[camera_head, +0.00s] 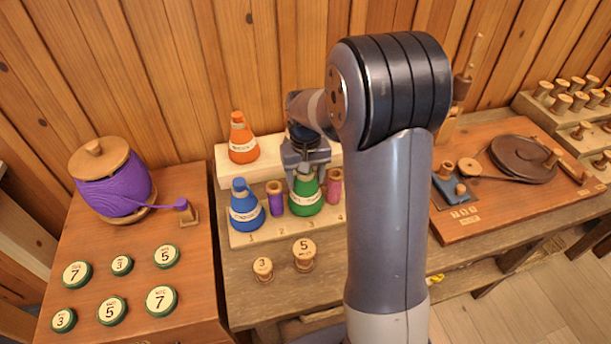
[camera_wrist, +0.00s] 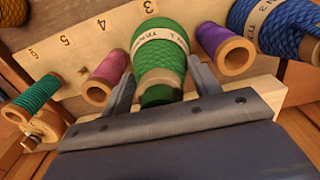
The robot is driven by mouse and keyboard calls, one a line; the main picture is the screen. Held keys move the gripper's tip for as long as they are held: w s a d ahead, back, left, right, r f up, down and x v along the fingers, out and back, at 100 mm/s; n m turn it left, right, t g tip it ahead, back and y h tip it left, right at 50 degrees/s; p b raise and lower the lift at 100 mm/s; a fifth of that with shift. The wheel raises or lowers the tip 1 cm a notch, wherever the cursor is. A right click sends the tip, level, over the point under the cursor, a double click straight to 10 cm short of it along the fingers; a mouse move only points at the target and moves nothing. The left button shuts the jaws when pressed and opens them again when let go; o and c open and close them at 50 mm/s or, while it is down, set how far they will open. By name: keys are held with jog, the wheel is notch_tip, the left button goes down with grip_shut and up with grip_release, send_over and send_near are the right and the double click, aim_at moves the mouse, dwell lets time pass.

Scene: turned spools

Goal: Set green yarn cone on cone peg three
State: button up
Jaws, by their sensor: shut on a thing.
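The green yarn cone (camera_head: 305,198) has a cream label band and stands upright at the front row of the cream stepped rack (camera_head: 243,238), by the number 3. In the wrist view the green cone (camera_wrist: 160,60) is between my gripper's fingers (camera_wrist: 163,88), beside the printed 3. My gripper (camera_head: 305,170) comes from above and is shut on the cone's narrow top. Peg three itself is hidden by the cone. I cannot tell whether the cone's base rests fully on the rack.
A blue cone (camera_head: 244,206) and a purple spool (camera_head: 276,200) stand to the left, a pink spool (camera_head: 335,188) close to the right. An orange cone (camera_head: 241,140) stands on the upper step. A teal spool (camera_wrist: 37,98) shows further along. Numbered spools (camera_head: 304,253) stand in front.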

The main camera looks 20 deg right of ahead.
jog(key=shift+f+b, duration=0.4)
jog(key=shift+f, duration=0.2)
jog(key=o, duration=1.4)
jog(key=shift+c, duration=0.2)
jog(key=shift+r, duration=0.15)
notch_tip(320, 180, up, 11)
jog(key=p, duration=0.8)
jog(key=shift+p, duration=0.35)
jog(key=shift+f, duration=0.25)
notch_tip(320, 180, down, 9)
jog(key=b, duration=0.7)
jog(key=shift+f+b, duration=0.2)
jog(key=shift+b, duration=0.1)
